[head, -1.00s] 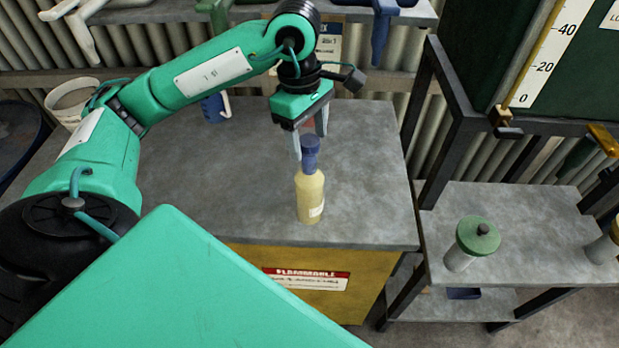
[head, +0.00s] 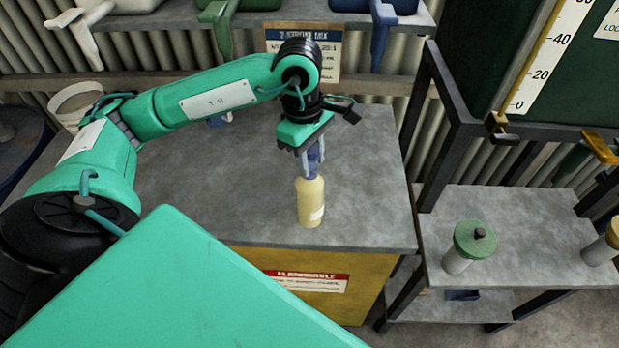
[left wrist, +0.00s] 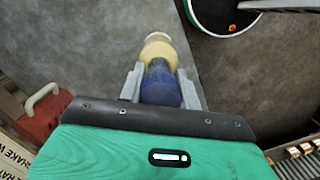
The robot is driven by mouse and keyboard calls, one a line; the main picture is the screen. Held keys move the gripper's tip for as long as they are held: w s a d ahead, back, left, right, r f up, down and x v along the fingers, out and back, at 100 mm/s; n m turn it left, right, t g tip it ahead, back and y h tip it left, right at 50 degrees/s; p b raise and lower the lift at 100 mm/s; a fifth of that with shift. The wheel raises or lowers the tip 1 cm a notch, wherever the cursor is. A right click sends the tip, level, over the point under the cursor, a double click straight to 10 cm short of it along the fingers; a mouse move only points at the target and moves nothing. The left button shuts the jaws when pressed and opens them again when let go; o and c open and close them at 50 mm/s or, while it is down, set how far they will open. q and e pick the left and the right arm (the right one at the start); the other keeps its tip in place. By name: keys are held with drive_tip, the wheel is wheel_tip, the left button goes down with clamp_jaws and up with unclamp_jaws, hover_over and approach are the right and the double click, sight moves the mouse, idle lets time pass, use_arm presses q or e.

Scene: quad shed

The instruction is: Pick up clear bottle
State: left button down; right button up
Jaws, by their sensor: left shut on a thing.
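A clear bottle (head: 310,203) with pale yellow contents and a blue cap stands upright near the front edge of the grey cabinet top (head: 250,190). My left gripper (head: 312,158) comes down from above and is shut on the bottle's blue cap. In the left wrist view the blue cap (left wrist: 160,88) sits between the two grey fingers, with the yellow body (left wrist: 160,48) beyond it. The bottle appears to rest on the surface. My right gripper is not in view.
A grey shelf unit at the right holds a green-lidded container (head: 474,242) and another container (head: 603,245). A white bucket (head: 77,102) stands at the left. Jugs with spouts line the back shelf. The cabinet top around the bottle is clear.

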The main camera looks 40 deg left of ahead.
use_arm(q)
drive_tip(key=shift+r, duration=0.1)
drive_tip(key=shift+r, duration=0.4)
wheel_tip(320, 180, up, 8)
drive_tip(key=shift+f+b, duration=0.1)
drive_tip(key=shift+b, duration=0.85)
wheel_tip(320, 180, up, 11)
drive_tip(key=shift+p, duration=0.3)
